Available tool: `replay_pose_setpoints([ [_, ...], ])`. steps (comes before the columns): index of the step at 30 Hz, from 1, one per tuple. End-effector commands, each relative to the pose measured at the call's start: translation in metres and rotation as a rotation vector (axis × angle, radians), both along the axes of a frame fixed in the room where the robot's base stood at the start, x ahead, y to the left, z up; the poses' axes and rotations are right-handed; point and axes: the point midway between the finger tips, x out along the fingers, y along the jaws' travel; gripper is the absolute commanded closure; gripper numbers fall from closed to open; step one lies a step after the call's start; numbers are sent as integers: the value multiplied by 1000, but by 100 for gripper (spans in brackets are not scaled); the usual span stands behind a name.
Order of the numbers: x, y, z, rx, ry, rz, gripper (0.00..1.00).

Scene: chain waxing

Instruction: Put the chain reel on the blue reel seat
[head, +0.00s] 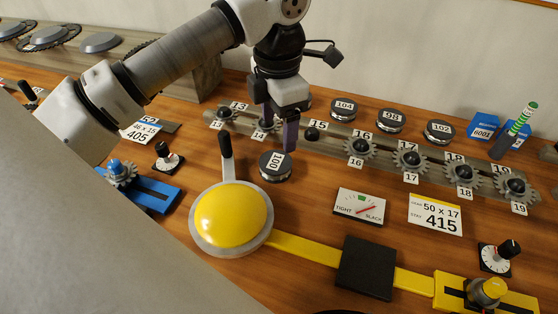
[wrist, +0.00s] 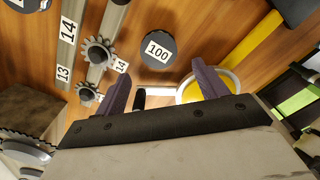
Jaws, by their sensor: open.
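I cannot tell for sure which thing is the chain reel. A dark round puck with a light rim, labelled 100 (head: 275,167), lies on the wooden bench just below my gripper (head: 279,137); it also shows in the wrist view (wrist: 158,47). My gripper is open, pointing down, with nothing between its purple fingers, above and apart from the puck. In the wrist view the fingers (wrist: 163,70) are spread. A blue slotted base (head: 157,196) at the left carries a toothed wheel with a blue knob (head: 116,168); whether it is the blue reel seat is unclear.
A yellow dome (head: 231,215) with an upright black handle (head: 226,146) stands close by. A rail (head: 328,146) of numbered sprockets runs behind the puck, with pucks 104 (head: 344,109), 98 (head: 390,120) and 102 (head: 438,132) beyond. A gauge (head: 359,208) lies right. Large discs (head: 49,38) are far left.

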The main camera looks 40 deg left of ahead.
Motion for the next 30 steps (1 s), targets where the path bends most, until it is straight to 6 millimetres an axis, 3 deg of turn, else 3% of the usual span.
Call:
replay_pose_setpoints([
  [6,0,0,-37,-2,1,0,28],
  [14,-1,1,-56,-3,2,1,28],
  [21,-2,5,-91,-2,0,0,28],
  [30,-2,5,-100,1,-1,1,28],
])
